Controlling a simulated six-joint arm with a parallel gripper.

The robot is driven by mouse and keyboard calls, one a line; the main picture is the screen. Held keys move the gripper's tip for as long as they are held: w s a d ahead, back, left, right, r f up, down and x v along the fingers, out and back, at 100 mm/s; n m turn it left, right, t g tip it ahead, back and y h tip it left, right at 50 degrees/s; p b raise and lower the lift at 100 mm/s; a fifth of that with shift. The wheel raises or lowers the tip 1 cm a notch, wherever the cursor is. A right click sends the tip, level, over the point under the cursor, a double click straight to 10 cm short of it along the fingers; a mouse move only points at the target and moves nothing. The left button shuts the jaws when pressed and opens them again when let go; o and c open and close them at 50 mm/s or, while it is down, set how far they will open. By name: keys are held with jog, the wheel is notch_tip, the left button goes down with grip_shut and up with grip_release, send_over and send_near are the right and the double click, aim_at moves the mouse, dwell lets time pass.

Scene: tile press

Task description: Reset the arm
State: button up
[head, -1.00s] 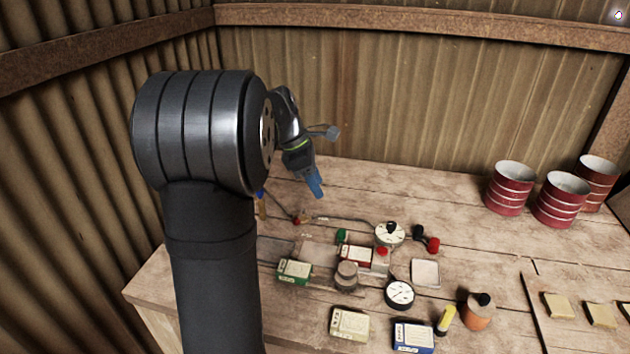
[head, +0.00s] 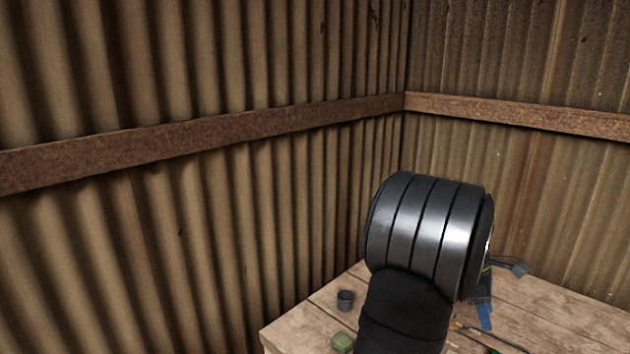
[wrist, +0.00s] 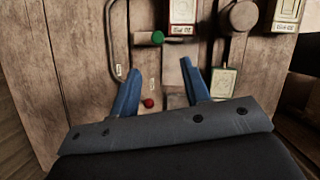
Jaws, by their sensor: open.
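My gripper (wrist: 161,68) is open in the wrist view, its two blue fingers spread apart with nothing between them but the view of the bench below. In the head view my gripper (head: 484,316) shows only as a small blue part low on the right, mostly hidden behind my own dark arm. The fingers point down toward the wooden bench (head: 545,312); I cannot tell their exact height above it.
In the wrist view a green knob (wrist: 150,38), a red ball (wrist: 148,103), a red-and-white box (wrist: 182,14), a green box (wrist: 223,82) and a round grey part (wrist: 238,15) lie around the fingers.

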jog(key=x, duration=1.1)
jog(key=shift+d+f, duration=0.2)
jog(key=shift+f, duration=0.15)
